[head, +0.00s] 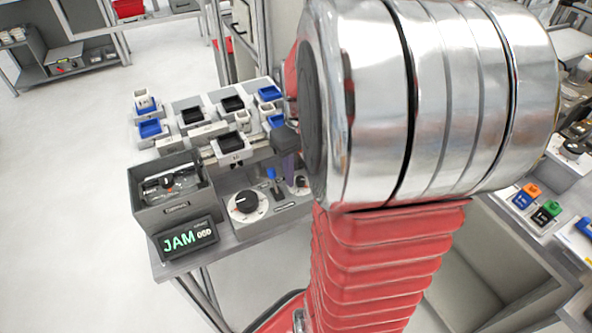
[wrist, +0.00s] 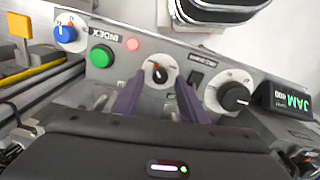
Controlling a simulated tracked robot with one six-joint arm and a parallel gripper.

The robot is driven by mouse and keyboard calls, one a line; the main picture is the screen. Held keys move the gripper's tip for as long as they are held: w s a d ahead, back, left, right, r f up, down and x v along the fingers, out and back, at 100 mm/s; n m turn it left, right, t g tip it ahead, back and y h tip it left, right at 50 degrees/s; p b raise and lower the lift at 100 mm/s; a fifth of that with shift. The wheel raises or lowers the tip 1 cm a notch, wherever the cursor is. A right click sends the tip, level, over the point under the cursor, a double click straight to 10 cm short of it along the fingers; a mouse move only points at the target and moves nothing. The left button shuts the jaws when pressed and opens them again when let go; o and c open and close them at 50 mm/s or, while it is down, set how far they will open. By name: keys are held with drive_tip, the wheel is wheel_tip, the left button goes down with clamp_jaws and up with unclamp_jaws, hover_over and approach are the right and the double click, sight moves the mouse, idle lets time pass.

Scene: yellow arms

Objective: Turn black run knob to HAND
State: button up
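A control panel carries two black knobs on white round dials. The larger black knob (wrist: 235,96) is at the right in the wrist view; it also shows in the head view (head: 246,203). A smaller black knob (wrist: 159,73) with an orange-red mark sits between my fingertips in the wrist view. Dial lettering is too small to read, so I cannot tell which position either knob points to. My gripper (wrist: 160,84) is open, its two purple fingers on either side of the small knob, with visible gaps. In the head view my arm hides part of the panel.
A green button (wrist: 102,56), a lit red lamp (wrist: 133,44) and a blue knob (wrist: 65,34) sit left of the small knob. A black switch (wrist: 195,78) is close to one finger. A JAM display (head: 187,239) and grey bin (head: 172,209) stand beside the panel.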

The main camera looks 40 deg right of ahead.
drive_tip(key=shift+f, duration=0.7)
drive_tip(key=shift+c, duration=0.4)
clamp_jaws()
